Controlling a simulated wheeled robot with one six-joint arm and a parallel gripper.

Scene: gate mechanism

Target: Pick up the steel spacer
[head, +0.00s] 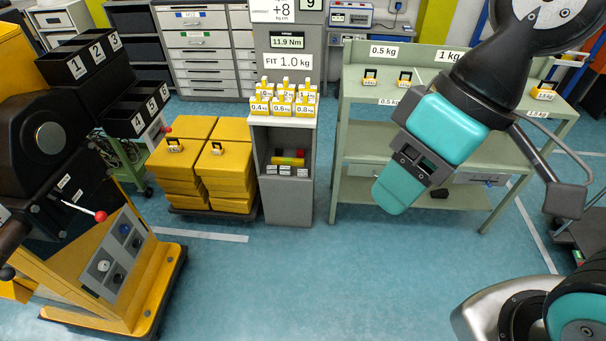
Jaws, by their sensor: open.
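I cannot make out a steel spacer in the head view. My gripper (398,190), at the teal end of my arm, hangs in front of the green shelf bench (362,135). Its fingers cannot be told apart in this view. I see nothing held in it. My arm hides part of the bench top and lower shelves.
Black numbered bins (83,62) stand at upper left above a yellow machine with a red-knobbed lever (100,215). Yellow stacked blocks (222,165) stand beside a grey cabinet (306,205) carrying several labelled yellow weights (282,106). The blue floor in front is mostly clear.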

